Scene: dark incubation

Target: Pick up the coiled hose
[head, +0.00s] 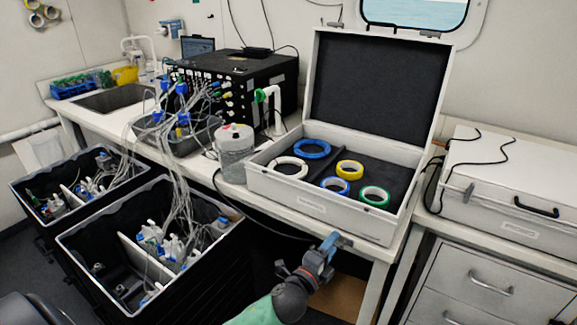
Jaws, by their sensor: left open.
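Several ring-shaped coils lie on the dark floor of an open white case. They are a white coil (288,168), a blue coil (312,141), a yellow coil (349,163), a smaller blue-and-white coil (335,181) and a green-and-white coil (374,190). I cannot tell which of them is the coiled hose. My left gripper (334,241) is open and empty, in front of the case's front wall and lower than the coils, near the bench's front edge. It touches no coil. My right gripper is out of view.
The open case (289,195) stands on the bench with its lid up behind. A clear jar (235,163) stands left of it, beside a black instrument (258,75) with many tubes. Black crates (90,290) stand at front left. A closed white case (520,180) is at right.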

